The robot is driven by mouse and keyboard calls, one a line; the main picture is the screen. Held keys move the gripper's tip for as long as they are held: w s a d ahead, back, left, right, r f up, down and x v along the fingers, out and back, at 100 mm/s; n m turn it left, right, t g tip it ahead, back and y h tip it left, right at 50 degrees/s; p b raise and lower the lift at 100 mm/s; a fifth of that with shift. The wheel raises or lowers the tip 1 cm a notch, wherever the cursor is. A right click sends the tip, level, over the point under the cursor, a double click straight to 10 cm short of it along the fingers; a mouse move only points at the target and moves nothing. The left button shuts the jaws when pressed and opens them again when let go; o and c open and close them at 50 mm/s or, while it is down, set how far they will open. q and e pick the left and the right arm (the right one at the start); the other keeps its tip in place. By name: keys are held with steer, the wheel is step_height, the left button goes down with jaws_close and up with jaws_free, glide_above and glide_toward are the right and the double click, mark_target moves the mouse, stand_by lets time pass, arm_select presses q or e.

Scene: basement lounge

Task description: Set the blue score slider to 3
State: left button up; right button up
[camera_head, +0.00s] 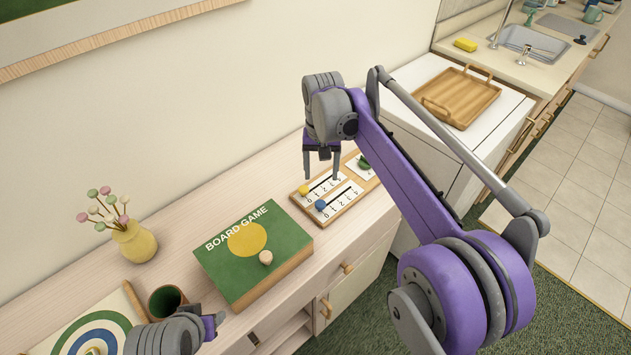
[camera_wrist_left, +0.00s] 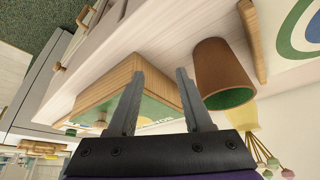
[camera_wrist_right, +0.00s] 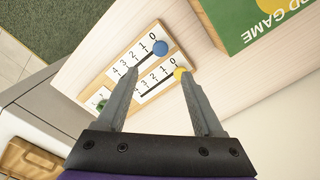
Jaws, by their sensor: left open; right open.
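The wooden score board has two numbered tracks with dark slots. The blue slider (camera_head: 320,205) is at the 0 end of the track nearer the front edge; it also shows in the right wrist view (camera_wrist_right: 161,47). The yellow slider (camera_head: 303,190) is at the 0 end of the other track and also shows in the right wrist view (camera_wrist_right: 180,73). My right gripper (camera_head: 321,176) is open and empty above the score board, pointing down. My left gripper (camera_wrist_left: 152,88) is open and empty, near the board game box and the brown cup.
A green board game box (camera_head: 228,265) with a wooden peg stands left of the score board. A brown cup (camera_head: 166,300), a yellow vase (camera_head: 135,243) and a round target board (camera_head: 75,335) are further left. A green piece (camera_head: 364,163) lies at the score board's right.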

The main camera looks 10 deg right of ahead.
mark_target(320, 203)
steer(key=f, duration=1)
steer(key=shift+s+f+b, duration=0.25)
steer(key=shift+f+b, duration=0.05)
jaws_close()
stand_by(1.0)
